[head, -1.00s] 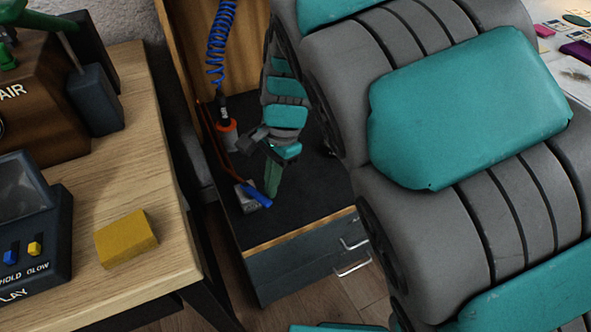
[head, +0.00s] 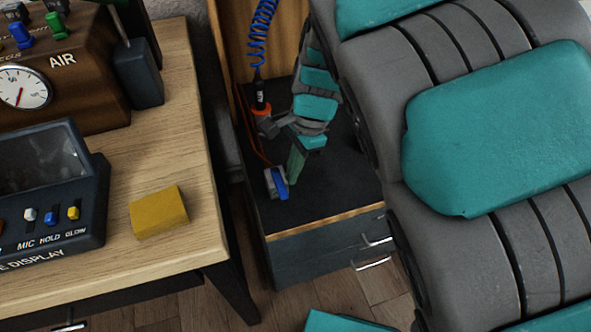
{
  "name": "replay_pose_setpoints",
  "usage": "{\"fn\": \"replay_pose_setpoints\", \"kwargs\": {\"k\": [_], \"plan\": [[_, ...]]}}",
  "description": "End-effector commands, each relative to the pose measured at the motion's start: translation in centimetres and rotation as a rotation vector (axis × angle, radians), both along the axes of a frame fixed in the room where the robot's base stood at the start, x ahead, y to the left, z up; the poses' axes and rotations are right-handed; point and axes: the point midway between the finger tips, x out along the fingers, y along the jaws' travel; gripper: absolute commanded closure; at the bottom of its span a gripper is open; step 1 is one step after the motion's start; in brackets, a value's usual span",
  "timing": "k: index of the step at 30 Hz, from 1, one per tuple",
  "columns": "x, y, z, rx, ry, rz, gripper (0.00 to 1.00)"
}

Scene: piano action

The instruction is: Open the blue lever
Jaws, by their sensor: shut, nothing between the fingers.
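The blue lever (head: 281,182) sits on a small grey metal fitting (head: 270,181) on the dark top of a low cabinet. It runs steeply down the picture, close along the fitting's right side. My gripper (head: 293,177) reaches down from above, just right of the lever. Its green fingers are together with nothing seen between them. The fingertips are at or very near the lever; I cannot tell whether they touch it. My arm hides part of the cabinet top.
A blue coiled hose (head: 260,35) hangs to an orange-collared connector (head: 261,110) behind the fitting. A red-orange line runs beside it. The wooden desk (head: 165,75) on the left holds a yellow block (head: 158,211), a display box (head: 62,215) and an AIR box (head: 75,85).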

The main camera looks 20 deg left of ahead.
Motion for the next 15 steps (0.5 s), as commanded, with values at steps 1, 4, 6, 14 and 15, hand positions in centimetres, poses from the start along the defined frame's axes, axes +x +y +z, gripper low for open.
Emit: {"fn": "replay_pose_setpoints", "kwargs": {"k": [1, 4, 6, 14, 15], "plan": [[0.0, 0.0, 0.0, 0.0, 0.0, 0.0, 1.0], [0.0, 0.0, 0.0, 0.001, -0.001, 0.0, 1.0], [0.0, -0.1, 0.0, 0.001, -0.001, 0.0, 1.0], [1.2, -2.1, 0.1, 0.002, 0.001, -0.002, 1.0], [1.5, -2.6, 0.1, 0.002, 0.001, -0.002, 1.0]]}}
